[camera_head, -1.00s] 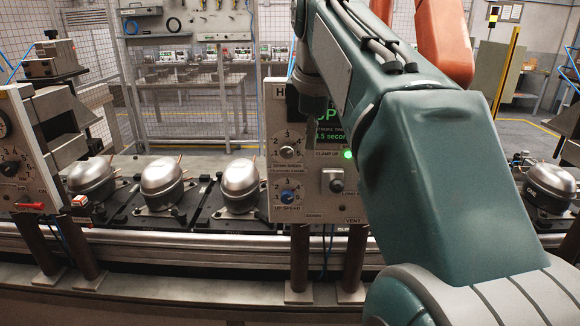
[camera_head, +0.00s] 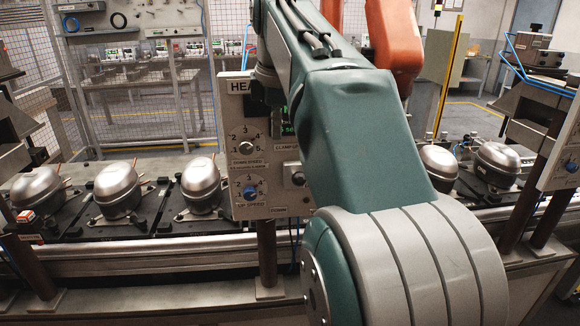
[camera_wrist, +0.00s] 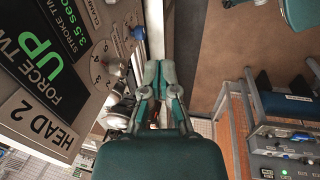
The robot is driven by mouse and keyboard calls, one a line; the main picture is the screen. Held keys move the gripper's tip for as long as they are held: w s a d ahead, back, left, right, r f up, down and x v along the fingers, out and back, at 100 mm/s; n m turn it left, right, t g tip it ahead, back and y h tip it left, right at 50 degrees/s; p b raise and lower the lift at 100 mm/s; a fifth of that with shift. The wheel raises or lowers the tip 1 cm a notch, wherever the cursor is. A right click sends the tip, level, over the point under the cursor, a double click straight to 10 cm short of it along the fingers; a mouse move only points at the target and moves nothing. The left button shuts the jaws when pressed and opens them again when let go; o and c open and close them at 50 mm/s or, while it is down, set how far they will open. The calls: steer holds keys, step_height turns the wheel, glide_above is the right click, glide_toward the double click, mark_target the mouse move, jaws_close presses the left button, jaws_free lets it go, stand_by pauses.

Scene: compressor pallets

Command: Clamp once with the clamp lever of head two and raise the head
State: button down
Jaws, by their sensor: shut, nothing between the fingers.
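The panel of head two (camera_head: 240,165) stands in the middle of the head view, partly covered by my arm. Its "HEAD 2" sign (camera_wrist: 40,120) and green "UP" display (camera_wrist: 38,55), with a stroke time of 3.5 seconds, show in the wrist view. A dark control (camera_head: 297,178) on a light plate sits below the partly hidden "CLAMP" label; I cannot tell its position. My gripper (camera_wrist: 157,68) is shut and empty, beside the panel's knobs (camera_wrist: 115,66) and apparently apart from them. My arm hides the gripper in the head view.
Silver compressors (camera_head: 117,190) stand on black pallets along the conveyor (camera_head: 150,258), on both sides of the head. Another head's panel (camera_head: 562,160) is at the right edge. A yellow post (camera_head: 448,75) and wire fence (camera_head: 120,70) are behind. Wooden-coloured floor (camera_wrist: 225,50) lies beside the conveyor.

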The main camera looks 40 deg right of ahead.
steer(key=d+f, duration=0.3)
steer(key=f, duration=0.6)
steer(key=shift+d, duration=0.15)
steer(key=shift+f, duration=0.1)
steer(key=shift+s+f, duration=0.1)
steer(key=shift+f, duration=0.1)
